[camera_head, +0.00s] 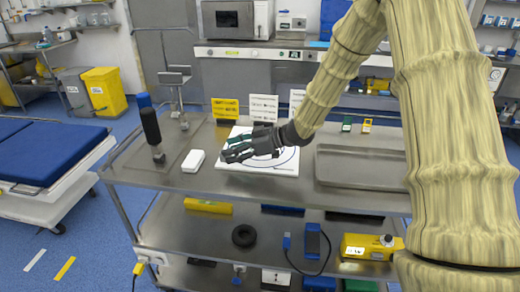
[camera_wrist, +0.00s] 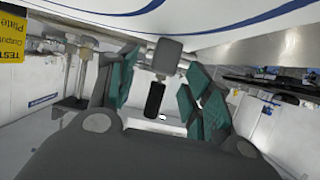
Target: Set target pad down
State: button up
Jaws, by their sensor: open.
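The target pad, a white square plate with a blue ring (camera_head: 284,166), lies on the top of the steel cart, left of its middle. In the wrist view a white surface with a blue curved line (camera_wrist: 190,14) fills the top edge. My gripper (camera_head: 238,149) is over the pad's left part, low above it or touching it; I cannot tell which. Its teal-padded fingers (camera_wrist: 162,90) are spread apart, with nothing held between them. The gripper hides part of the pad and its ring.
A white box (camera_head: 194,161) lies left of the pad, and a black upright handle (camera_head: 151,128) stands farther left. A shallow steel tray (camera_head: 360,168) is to the right. Yellow and white cards (camera_head: 225,108) stand behind the pad. The cart's front strip is clear.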

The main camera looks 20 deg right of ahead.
jog(key=shift+x, duration=1.4)
grip_shut()
jog(key=shift+r, duration=0.2)
